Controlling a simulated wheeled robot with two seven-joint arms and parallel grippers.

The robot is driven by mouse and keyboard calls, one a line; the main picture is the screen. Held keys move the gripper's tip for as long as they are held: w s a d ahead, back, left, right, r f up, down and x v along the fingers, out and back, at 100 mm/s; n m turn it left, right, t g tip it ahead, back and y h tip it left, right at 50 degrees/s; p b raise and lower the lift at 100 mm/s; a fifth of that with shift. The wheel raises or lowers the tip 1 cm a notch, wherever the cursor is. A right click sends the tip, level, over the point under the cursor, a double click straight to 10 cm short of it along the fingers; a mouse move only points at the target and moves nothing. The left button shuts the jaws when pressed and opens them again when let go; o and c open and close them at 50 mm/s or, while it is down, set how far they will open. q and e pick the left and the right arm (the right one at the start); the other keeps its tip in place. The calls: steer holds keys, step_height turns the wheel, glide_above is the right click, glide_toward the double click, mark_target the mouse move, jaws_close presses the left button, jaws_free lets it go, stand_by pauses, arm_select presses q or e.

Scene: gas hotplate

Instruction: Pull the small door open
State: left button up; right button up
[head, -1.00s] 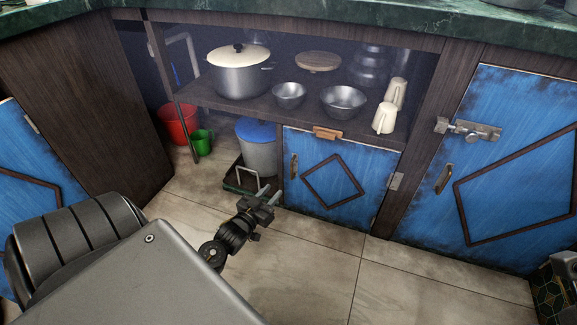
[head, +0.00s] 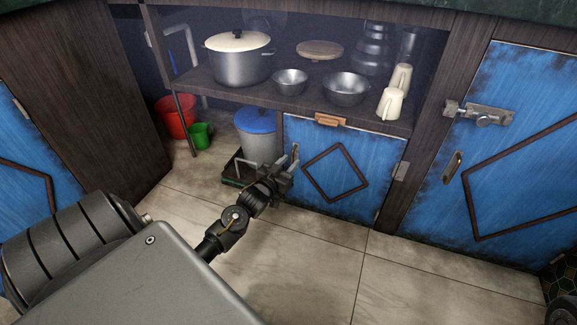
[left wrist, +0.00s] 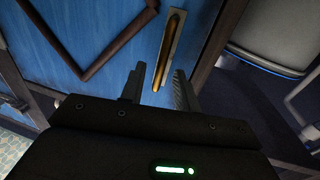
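The small blue door (head: 355,150) with a dark diamond frame is shut below the shelf. Its brass handle (left wrist: 170,45) is upright near the door's left edge; in the head view my gripper partly hides it. The hinge (head: 401,171) is on the right side. My left gripper (head: 287,165) is in front of the handle. In the left wrist view its two fingers (left wrist: 158,85) are apart, with the lower end of the handle showing between the tips. I cannot tell whether they touch it.
A wooden latch (head: 329,120) sits at the door's top edge. A blue-lidded bin (head: 257,145), a green mug (head: 200,136) and a red bucket (head: 176,117) stand left of the door. A larger blue door (head: 520,150) is at right. The tiled floor (head: 320,250) in front is clear.

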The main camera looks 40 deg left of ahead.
arm_select(q)
steer(key=shift+w, duration=0.15)
steer(key=shift+c, duration=0.2)
jaws_close()
